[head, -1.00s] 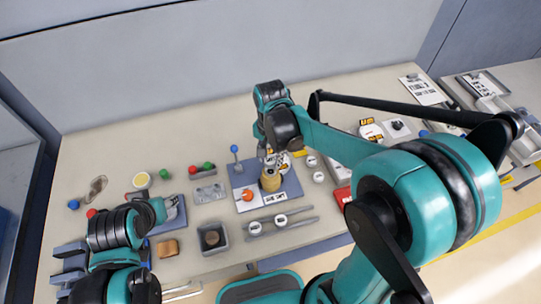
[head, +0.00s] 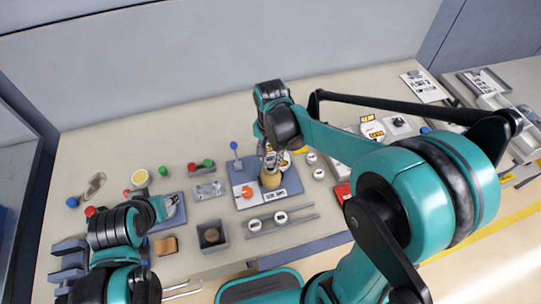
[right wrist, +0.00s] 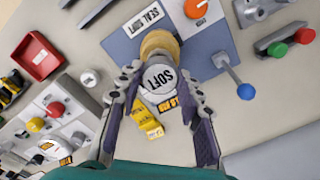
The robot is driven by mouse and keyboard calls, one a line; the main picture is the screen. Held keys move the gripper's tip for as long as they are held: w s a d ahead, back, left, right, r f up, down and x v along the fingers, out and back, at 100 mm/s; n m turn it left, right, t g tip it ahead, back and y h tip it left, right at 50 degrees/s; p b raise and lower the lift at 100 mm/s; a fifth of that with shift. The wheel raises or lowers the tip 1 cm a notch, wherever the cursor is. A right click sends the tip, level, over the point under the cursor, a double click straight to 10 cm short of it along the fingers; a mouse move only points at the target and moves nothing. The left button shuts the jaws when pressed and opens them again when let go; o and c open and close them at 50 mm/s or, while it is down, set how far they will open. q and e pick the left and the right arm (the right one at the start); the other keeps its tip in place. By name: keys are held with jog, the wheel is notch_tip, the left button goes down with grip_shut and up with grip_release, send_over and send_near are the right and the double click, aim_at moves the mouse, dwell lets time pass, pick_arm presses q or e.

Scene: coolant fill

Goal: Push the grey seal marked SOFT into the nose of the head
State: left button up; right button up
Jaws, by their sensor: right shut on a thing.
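The grey seal marked SOFT (right wrist: 160,78) is a round disc held between the fingertips of my right gripper (right wrist: 163,84). In the right wrist view its lettered face is towards the camera. The tan, brass-coloured head (right wrist: 160,42) lies directly behind the seal, and the seal covers part of it. In the head view the head (head: 270,179) stands on a blue-grey mat (head: 291,183), with my right gripper (head: 269,157) just above it. I cannot tell whether the seal is inside the nose. My left gripper (head: 172,208) is at the left, its fingers too small to judge.
On the mat are an orange knob (head: 247,191) and a SEAL SET label (right wrist: 142,18). A blue-topped lever (right wrist: 245,91) stands beside the head. A red tray (right wrist: 38,57) and a panel of coloured buttons lie nearby. A grey box (head: 212,236) stands at the front.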

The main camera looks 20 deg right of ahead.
aim_at(271, 159)
jog(key=shift+f+b, duration=0.75)
jog(key=shift+f, duration=0.15)
dwell(0.9)
jog(key=shift+r+p, duration=0.5)
jog(key=shift+r, duration=0.15)
jog(key=shift+f+b, duration=0.7)
jog(key=shift+f, duration=0.15)
dwell(1.0)
jog(key=o, duration=1.1)
jog(key=shift+o, duration=0.2)
jog(key=shift+r, duration=0.1)
notch_tip(271, 159, up, 12)
